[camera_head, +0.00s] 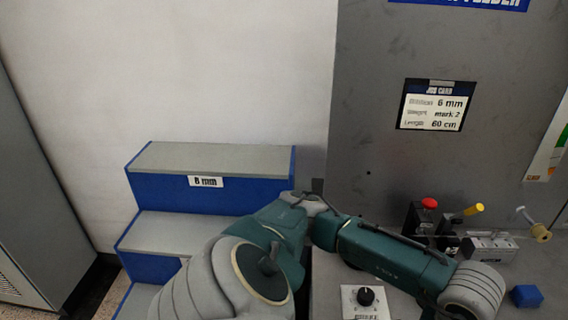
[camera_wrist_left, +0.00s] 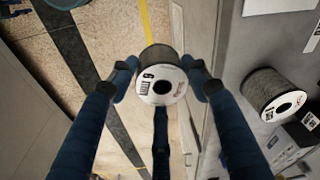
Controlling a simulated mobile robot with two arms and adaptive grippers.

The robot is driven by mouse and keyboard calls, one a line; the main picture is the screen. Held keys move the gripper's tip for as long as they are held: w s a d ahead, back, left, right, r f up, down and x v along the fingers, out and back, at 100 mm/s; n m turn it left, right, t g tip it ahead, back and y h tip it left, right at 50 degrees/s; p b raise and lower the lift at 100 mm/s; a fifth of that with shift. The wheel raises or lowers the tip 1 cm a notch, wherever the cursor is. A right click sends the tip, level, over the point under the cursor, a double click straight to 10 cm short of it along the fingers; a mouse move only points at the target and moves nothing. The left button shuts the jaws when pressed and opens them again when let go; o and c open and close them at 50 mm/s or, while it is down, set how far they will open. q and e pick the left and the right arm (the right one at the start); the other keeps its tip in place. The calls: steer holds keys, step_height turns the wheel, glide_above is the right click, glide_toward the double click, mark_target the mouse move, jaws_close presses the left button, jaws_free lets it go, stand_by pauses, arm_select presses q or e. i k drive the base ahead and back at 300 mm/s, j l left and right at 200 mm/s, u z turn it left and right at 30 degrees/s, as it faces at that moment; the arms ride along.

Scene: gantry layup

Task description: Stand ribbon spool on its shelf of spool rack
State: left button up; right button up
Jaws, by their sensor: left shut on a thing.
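The ribbon spool (camera_wrist_left: 162,85) has a white labelled face with a dark hub hole and dark grey winding. My left gripper (camera_wrist_left: 168,78) is shut on it, with a blue finger at each side of the spool. The spool rack (camera_head: 213,160) is a blue stepped stand with grey shelf tops, left of centre in the head view. Its top step carries a small white "mm" label (camera_head: 206,181), whose digit is hard to read. My arm covers the rack's lower right part. Neither gripper nor the held spool shows in the head view.
A grey machine (camera_head: 440,160) with a job card (camera_head: 435,105), red button (camera_head: 429,203) and yellow handle (camera_head: 473,210) stands right. A blue block (camera_head: 525,296) lies there.

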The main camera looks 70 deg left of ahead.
mark_target(186, 236)
steer(key=k+j+u, duration=0.5)
steer(key=k+j, duration=0.9)
steer(key=j, duration=0.15)
